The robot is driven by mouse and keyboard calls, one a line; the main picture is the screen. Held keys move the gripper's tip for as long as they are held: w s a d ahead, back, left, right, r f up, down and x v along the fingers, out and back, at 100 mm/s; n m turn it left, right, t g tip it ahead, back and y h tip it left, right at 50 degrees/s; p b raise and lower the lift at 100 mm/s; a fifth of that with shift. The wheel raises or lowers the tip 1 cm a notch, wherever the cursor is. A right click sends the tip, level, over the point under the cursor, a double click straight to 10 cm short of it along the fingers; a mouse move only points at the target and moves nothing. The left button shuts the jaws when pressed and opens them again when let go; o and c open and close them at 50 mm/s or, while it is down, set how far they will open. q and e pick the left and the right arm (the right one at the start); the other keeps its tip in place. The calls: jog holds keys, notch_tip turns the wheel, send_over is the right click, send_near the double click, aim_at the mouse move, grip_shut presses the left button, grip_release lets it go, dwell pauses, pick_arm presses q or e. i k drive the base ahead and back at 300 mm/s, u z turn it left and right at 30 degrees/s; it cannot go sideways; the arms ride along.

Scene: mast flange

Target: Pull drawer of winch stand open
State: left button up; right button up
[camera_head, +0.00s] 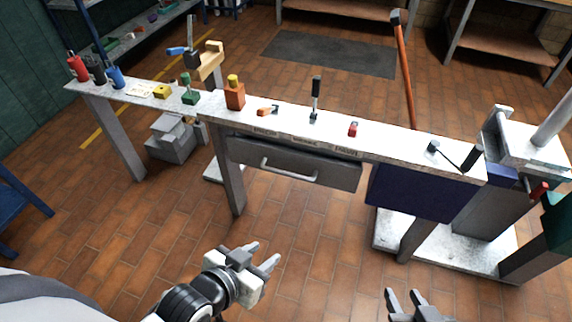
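The grey drawer (327,176) hangs under the white top of the winch stand (380,143). Its front looks flush under the top, and a pale bar handle (288,172) runs across it. My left gripper (262,257) is at the lower middle, in front of and below the drawer, apart from the handle. Its fingers are spread with nothing between them. My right gripper (404,298) is at the bottom edge, right of the left one, with its fingers apart and empty. Part of it is cut off by the frame.
A blue box (420,193) hangs right of the drawer. A stand leg (229,180) is at its left. Levers, a crank (455,155) and coloured blocks stand on top. A red pole (405,75) leans behind. The brick floor before the drawer is clear.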

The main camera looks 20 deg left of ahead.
aim_at(330, 170)
jog(key=u, duration=0.45)
jog(key=k, duration=0.55)
jog(key=u, duration=1)
jog(key=i, duration=1.15)
jog(key=z, duration=0.9)
